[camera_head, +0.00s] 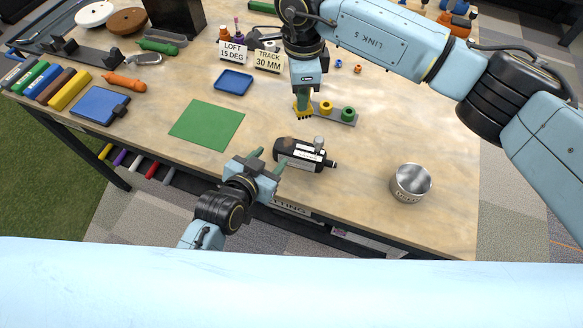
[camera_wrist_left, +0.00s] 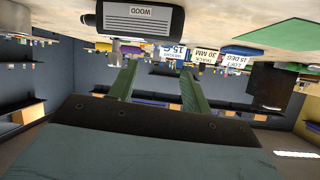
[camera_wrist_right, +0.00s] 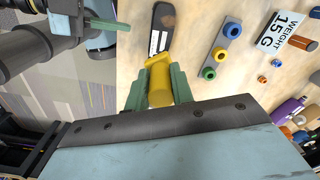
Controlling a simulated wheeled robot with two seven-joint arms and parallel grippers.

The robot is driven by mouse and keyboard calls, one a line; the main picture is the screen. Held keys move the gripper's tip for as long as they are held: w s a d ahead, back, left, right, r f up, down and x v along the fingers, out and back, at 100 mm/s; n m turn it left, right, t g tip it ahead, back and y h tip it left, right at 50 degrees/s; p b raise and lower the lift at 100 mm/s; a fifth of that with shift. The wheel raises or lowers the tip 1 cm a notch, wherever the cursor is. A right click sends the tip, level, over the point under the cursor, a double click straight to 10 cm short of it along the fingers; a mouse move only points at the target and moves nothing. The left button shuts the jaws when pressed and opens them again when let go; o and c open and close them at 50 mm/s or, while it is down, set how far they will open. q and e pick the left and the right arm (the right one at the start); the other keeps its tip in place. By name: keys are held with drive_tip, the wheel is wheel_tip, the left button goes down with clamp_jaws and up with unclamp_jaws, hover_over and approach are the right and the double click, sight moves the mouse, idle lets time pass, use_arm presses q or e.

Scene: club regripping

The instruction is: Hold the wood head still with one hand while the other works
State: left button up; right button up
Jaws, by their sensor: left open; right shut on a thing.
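The wood head (camera_head: 300,154) is a dark block with a white label and lies near the front edge of the table. It also shows at the top of the left wrist view (camera_wrist_left: 140,18), where the label reads WOOD, and in the right wrist view (camera_wrist_right: 162,30). My left gripper (camera_head: 266,164) is open and empty just left of the wood head, its fingers pointing toward it. My right gripper (camera_head: 303,100) is shut on a yellow tool (camera_wrist_right: 158,80). It holds this tool behind the wood head, apart from it, beside a grey rail.
The grey rail (camera_head: 336,114) carries coloured rings. A metal cup (camera_head: 410,183) stands at the right. A green mat (camera_head: 207,125) and a blue tray (camera_head: 233,82) lie to the left. LOFT and TRACK cards (camera_head: 268,61) stand behind.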

use_arm(q)
drive_tip(key=h, duration=0.1)
approach(317, 143)
drive_tip(key=x, duration=0.9)
drive_tip(key=shift+c, duration=0.2)
drive_tip(key=shift+a, duration=0.1)
clamp_jaws()
idle(1.0)
drive_tip(key=shift+f, duration=0.1)
use_arm(e)
drive_tip(key=w+a+f+n, duration=0.2)
drive_tip(key=a+f+n, duration=0.1)
drive_tip(key=f+n, duration=0.2)
drive_tip(key=shift+a+n, duration=0.2)
drive_tip(key=shift+n, duration=0.3)
drive_tip(key=shift+f, duration=0.1)
